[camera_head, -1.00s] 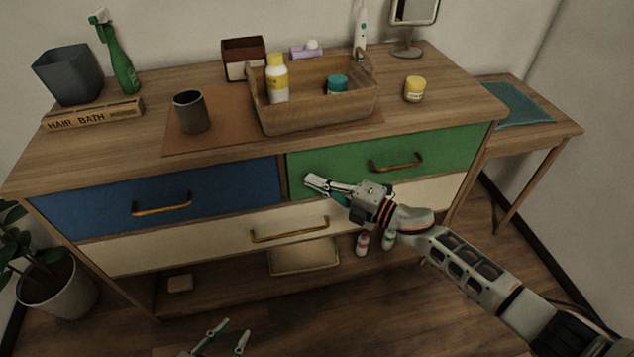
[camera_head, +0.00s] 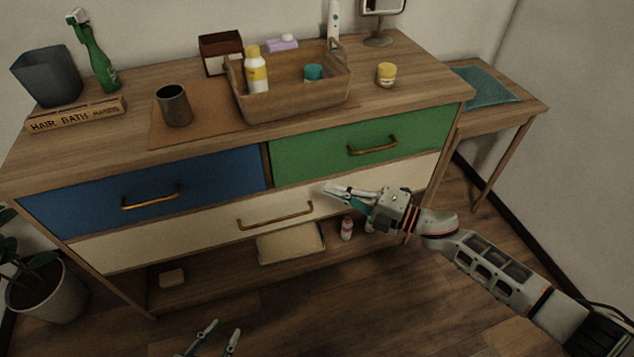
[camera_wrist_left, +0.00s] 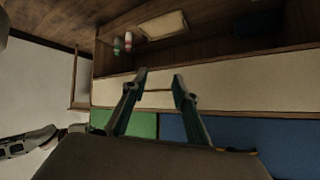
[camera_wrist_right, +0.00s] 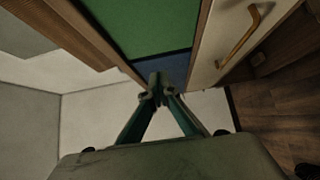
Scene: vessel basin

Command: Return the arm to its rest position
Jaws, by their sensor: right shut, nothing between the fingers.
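My right gripper (camera_head: 332,190) is shut and empty in front of the cream lower drawer (camera_head: 180,235), below the green drawer (camera_head: 400,130). In the right wrist view its fingertips (camera_wrist_right: 157,78) meet, with nothing between them. My left gripper (camera_head: 219,338) is low at the bottom edge of the head view, in front of the dresser. In the left wrist view its fingers (camera_wrist_left: 160,84) are apart and empty, facing the cream drawer front. The green, blue (camera_head: 90,205) and cream drawers all look closed.
The dresser top holds a wooden basket (camera_head: 290,110) with bottles, a dark cup (camera_head: 173,106), a yellow jar (camera_head: 386,75) and a green spray bottle (camera_head: 100,65). Small bottles (camera_head: 347,229) stand on the lower shelf. A side table (camera_head: 535,105) stands at right; a plant pot (camera_head: 50,295) at left.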

